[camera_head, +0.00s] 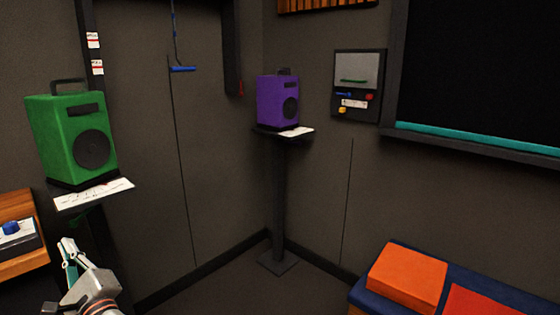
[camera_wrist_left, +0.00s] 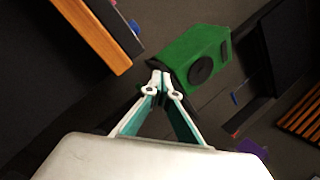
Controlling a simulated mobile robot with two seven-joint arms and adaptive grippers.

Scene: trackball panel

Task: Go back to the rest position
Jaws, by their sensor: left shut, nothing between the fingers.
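My left gripper (camera_head: 68,246) is at the lower left of the head view, below the green speaker and right of the wooden console. In the left wrist view its fingers (camera_wrist_left: 160,76) meet at the tips, shut with nothing between them. The green speaker (camera_head: 68,135) stands beyond the fingertips in that view and looks apart from them, though the gap is hard to judge. My right gripper is in neither view.
A wooden console (camera_head: 20,262) with a blue knob (camera_head: 11,228) is close on the left. A purple speaker (camera_head: 277,100) stands on a post in the corner. A wall panel (camera_head: 357,85) hangs right of it. An orange block (camera_head: 407,277) sits on a blue bench at lower right. The middle floor is clear.

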